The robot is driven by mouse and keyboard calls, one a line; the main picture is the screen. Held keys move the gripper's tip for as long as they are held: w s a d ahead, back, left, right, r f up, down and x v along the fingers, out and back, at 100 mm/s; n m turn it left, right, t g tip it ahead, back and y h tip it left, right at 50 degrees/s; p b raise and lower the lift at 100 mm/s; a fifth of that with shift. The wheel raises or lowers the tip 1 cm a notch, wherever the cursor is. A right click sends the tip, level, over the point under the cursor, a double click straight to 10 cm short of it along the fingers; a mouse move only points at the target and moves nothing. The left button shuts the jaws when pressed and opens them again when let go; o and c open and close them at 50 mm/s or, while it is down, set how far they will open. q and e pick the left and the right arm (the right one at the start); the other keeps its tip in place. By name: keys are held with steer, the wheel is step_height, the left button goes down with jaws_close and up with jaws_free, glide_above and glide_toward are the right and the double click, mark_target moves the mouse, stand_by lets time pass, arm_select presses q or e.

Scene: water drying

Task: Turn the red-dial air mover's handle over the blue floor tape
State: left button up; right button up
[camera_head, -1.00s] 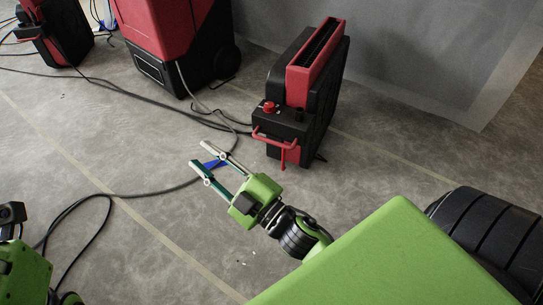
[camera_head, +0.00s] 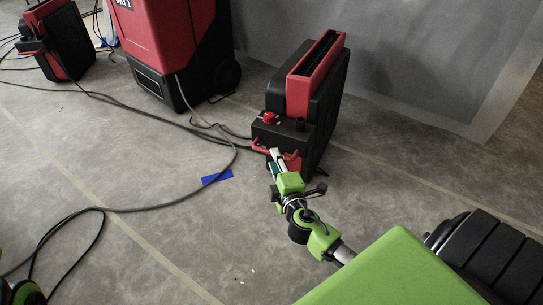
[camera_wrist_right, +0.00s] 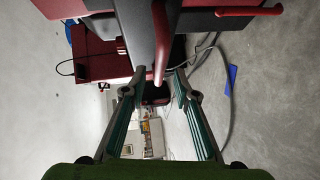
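The red-dial air mover (camera_head: 318,105) stands upright on the floor, black and red, with a red dial (camera_head: 269,118) on its top. Its red handle (camera_head: 258,146) is on the side facing me, partly hidden by my right gripper (camera_head: 275,154). In the right wrist view, a red handle bar (camera_wrist_right: 160,42) reaches between the fingers of my right gripper (camera_wrist_right: 160,84). These fingers are apart, one on each side of the bar; contact is not clear. The blue floor tape (camera_head: 217,177) lies left of the gripper, and in the wrist view (camera_wrist_right: 231,79). My left gripper's fingers are out of view.
A large red and black machine (camera_head: 175,45) stands behind left, and a smaller one (camera_head: 58,40) at the far left. Black cables (camera_head: 150,108) cross the floor. A grey sheet wall (camera_head: 400,65) is behind the air mover. The floor at front left is mostly clear.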

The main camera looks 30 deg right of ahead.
steer(key=shift+b+x, duration=0.55)
steer(key=shift+x, duration=1.75)
steer(key=shift+a, duration=0.1)
jaws_close()
